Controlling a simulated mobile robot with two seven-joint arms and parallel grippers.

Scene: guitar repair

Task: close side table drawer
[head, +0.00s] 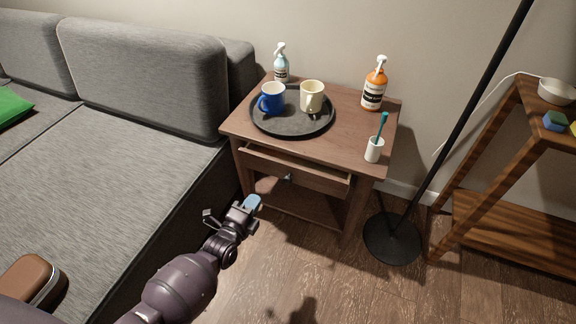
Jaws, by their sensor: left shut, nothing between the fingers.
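The wooden side table (350,140) stands against the wall in the middle of the head view. Its drawer (295,171) sits under the top and is pulled out a little, with a thin strip of its inside showing behind the front. My left gripper (252,203) is shut and empty, low in front of the table and below the drawer's left part. It appears apart from the drawer front. My right gripper is not in view.
On the table stand a black tray (292,128) with a blue mug (271,98) and a cream mug (312,97), two pump bottles, and a white cup (374,149) with a toothbrush. A grey sofa (130,150) lies left. A black lamp base (393,240) and wooden shelf (500,210) stand right.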

